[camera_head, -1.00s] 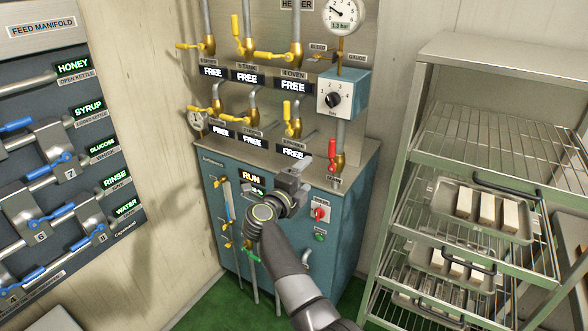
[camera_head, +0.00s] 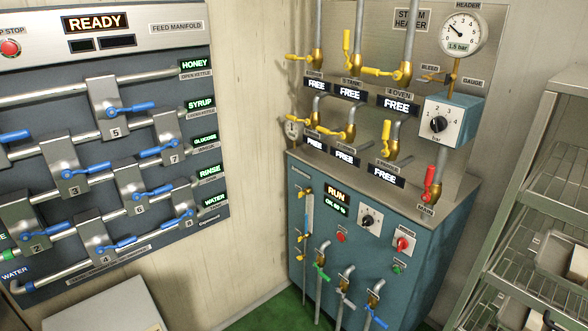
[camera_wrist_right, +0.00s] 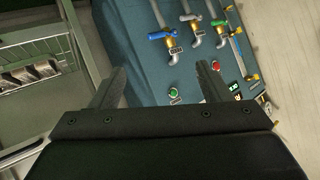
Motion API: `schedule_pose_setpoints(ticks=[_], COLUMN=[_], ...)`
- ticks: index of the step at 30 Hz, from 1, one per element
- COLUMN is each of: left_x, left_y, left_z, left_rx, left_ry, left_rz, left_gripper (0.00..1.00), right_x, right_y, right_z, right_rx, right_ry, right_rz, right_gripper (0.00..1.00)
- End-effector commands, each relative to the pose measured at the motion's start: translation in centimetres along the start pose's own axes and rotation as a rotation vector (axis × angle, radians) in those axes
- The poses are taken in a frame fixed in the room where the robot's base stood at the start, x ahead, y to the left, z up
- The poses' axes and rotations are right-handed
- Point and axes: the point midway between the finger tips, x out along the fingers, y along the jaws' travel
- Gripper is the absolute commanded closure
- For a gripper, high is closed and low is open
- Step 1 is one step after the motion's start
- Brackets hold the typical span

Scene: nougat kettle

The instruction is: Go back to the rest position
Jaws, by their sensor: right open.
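My right gripper (camera_wrist_right: 160,88) shows in the right wrist view, its two dark fingers apart with nothing between them. Beyond it is the blue front of the steam header cabinet (camera_wrist_right: 148,55), with a green button and a red knob near the fingers. No part of either arm shows in the head view. My left gripper is in neither view.
The steam header cabinet (camera_head: 357,245) stands in the middle right of the head view, with yellow-handled valves and a gauge (camera_head: 463,34) above. The feed manifold (camera_head: 30,100) with blue handles hangs at left. A wire rack (camera_head: 520,225) stands at right. Green floor shows below.

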Motion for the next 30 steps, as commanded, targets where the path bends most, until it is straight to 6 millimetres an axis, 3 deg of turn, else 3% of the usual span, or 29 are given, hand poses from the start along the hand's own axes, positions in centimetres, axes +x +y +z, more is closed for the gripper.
schedule_pose_setpoints(ticks=[1, 6, 9, 13, 18, 21, 30], left_x=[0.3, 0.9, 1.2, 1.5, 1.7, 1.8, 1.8], left_y=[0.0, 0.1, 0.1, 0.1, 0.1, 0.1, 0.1], left_z=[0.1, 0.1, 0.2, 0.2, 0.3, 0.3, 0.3], left_rx=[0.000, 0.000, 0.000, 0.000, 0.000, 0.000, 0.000], left_ry=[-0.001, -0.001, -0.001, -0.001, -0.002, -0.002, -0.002], left_rz=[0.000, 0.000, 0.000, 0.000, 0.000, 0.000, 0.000], left_gripper=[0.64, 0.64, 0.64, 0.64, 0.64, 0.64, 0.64], right_x=[-1.4, -7.0, -11.3, -17.0, -22.4, -23.9, -24.4], right_y=[2.2, 8.7, 12.5, 16.9, 20.4, 21.4, 21.6], right_z=[3.6, 13.5, 18.6, 23.6, 27.2, 28.1, 28.2], right_rx=[-0.049, -0.199, -0.279, -0.365, -0.439, -0.458, -0.465], right_ry=[-0.086, -0.363, -0.524, -0.710, -0.869, -0.911, -0.923], right_rz=[0.019, 0.072, 0.106, 0.149, 0.186, 0.197, 0.200], right_gripper=[0.29, 0.29, 0.29, 0.29, 0.29, 0.29, 0.29])
